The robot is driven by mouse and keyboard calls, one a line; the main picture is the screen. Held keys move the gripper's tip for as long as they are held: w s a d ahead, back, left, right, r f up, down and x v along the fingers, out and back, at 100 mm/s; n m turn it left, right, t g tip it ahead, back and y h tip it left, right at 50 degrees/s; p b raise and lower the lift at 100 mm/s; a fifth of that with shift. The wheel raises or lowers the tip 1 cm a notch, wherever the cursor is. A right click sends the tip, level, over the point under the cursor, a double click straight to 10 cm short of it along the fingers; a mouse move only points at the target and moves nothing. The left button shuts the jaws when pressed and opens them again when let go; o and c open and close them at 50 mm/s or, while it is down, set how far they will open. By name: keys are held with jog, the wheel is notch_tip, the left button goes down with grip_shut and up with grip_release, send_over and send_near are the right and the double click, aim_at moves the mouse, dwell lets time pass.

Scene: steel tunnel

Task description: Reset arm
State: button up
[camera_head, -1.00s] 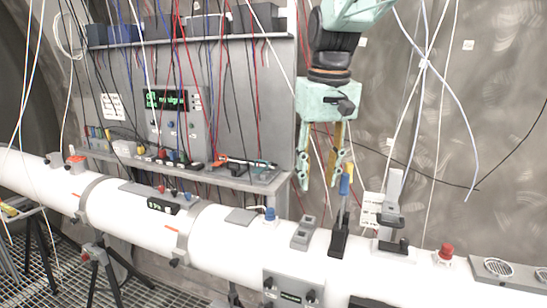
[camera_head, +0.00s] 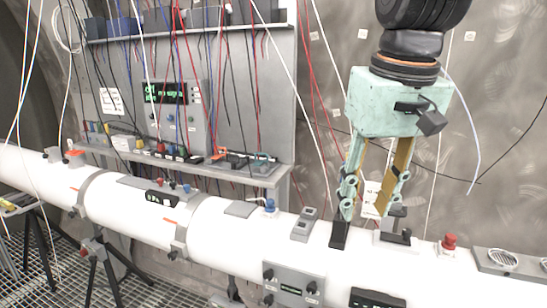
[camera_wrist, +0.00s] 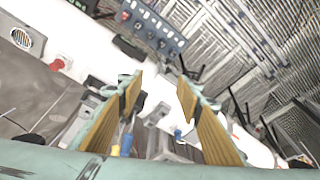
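My gripper (camera_head: 366,214) hangs pointing down over the white pipe (camera_head: 215,230) in the head view, and its fingers are apart and empty. In the wrist view, its two yellow-lined fingers (camera_wrist: 160,92) stand apart with a clear gap. A black upright holder (camera_head: 339,235) on the pipe is just below the left finger. A blue and yellow handle (camera_wrist: 126,143) shows beside one finger in the wrist view. In the head view this handle is hidden, probably behind the finger.
A red button (camera_head: 449,243) and a round vent (camera_head: 503,258) lie right of my gripper. A grey switch box (camera_head: 304,224) and a blue knob (camera_head: 270,205) sit to its left. A grey panel (camera_head: 240,100) with shelves stands behind. Cables hang around the arm.

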jog(key=s+d+f+b, duration=0.1)
jog(key=s+f, duration=0.2)
jog(key=s, duration=0.4)
jog(key=s+d+f+m+t+b, duration=0.1)
jog(key=s+f, duration=0.3)
jog(key=s, duration=0.3)
jog(key=s+d+f+b, duration=0.2)
jog(key=s+f, duration=0.1)
jog(key=s, duration=0.4)
jog(key=shift+s+f+m, duration=0.15)
jog(key=shift+f+m, duration=0.05)
jog(key=shift+m, duration=0.1)
dwell(0.5)
